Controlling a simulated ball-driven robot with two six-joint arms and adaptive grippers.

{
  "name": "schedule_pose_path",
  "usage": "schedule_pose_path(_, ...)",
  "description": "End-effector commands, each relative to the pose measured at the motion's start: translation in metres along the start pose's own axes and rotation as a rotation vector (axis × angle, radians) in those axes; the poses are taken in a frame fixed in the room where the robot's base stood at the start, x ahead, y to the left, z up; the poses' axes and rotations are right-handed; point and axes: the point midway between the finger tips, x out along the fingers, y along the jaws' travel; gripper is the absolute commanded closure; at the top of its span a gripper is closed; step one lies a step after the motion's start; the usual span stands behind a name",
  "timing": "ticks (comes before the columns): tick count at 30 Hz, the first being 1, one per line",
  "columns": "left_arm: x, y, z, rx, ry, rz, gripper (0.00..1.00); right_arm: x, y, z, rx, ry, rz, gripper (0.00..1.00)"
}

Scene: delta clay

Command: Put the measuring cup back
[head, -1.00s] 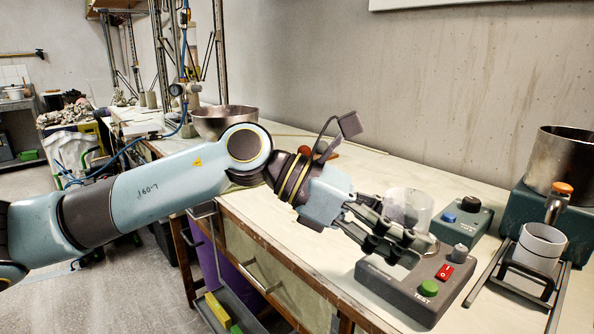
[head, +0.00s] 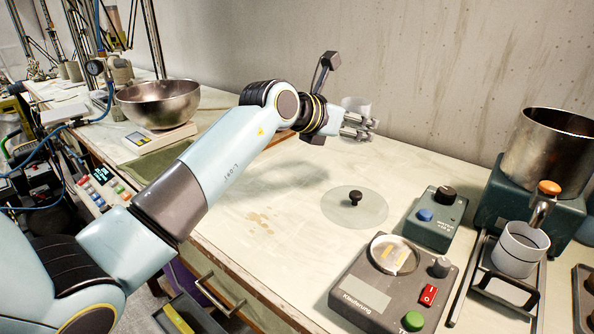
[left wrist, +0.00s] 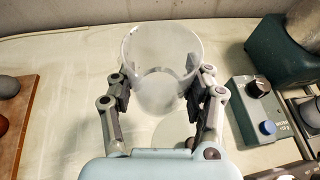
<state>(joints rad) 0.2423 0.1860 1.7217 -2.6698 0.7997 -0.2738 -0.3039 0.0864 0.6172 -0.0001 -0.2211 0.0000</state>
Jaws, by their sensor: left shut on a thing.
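A clear, see-through cup (head: 357,104), which looks like the measuring cup, is in my left gripper (head: 360,126). The fingers are shut on it from two sides, and it is held above the back part of the bench, near the wall. In the left wrist view the cup (left wrist: 162,50) sits upright between the fingertips of my left gripper (left wrist: 165,88), with its round rim showing. The fingers hide part of the cup in the head view. My right gripper is in neither view.
A glass lid (head: 338,210) with a black knob lies on the bench. Grey control box (head: 352,292), smaller box (head: 430,228), a white cup (head: 520,252) on a rack and a steel pot (head: 545,150) stand right. A steel bowl (head: 160,104) sits on a scale at left.

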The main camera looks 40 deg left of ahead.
Motion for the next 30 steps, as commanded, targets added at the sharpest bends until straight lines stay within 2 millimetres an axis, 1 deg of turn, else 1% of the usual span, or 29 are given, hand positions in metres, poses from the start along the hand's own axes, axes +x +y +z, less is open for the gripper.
schedule_pose_path(2, -0.002, 0.008, -0.007, 0.000, 0.004, 0.007, 0.83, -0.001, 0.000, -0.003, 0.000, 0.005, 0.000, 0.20)
schedule_pose_path(8, -0.017, 0.044, -0.042, 0.002, 0.007, 0.008, 0.83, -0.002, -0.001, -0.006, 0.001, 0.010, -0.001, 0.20)
schedule_pose_path(12, -0.027, 0.069, -0.068, 0.003, 0.007, 0.007, 0.83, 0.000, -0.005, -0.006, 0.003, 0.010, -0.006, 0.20)
schedule_pose_path(15, -0.032, 0.082, -0.080, 0.001, 0.004, 0.006, 0.83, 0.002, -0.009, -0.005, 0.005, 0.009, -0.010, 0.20)
schedule_pose_path(18, -0.035, 0.089, -0.087, 0.001, 0.003, 0.005, 0.83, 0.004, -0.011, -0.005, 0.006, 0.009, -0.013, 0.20)
schedule_pose_path(21, -0.036, 0.092, -0.092, -0.001, 0.001, 0.005, 0.83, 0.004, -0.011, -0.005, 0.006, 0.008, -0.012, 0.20)
schedule_pose_path(23, -0.033, 0.092, -0.099, -0.002, 0.002, 0.005, 0.83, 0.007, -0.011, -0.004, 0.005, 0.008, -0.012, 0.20)
schedule_pose_path(27, -0.024, 0.091, -0.119, -0.004, 0.001, 0.004, 0.83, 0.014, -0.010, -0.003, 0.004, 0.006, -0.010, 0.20)
schedule_pose_path(30, -0.021, 0.092, -0.126, -0.001, 0.001, 0.005, 0.83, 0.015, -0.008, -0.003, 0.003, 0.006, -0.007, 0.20)
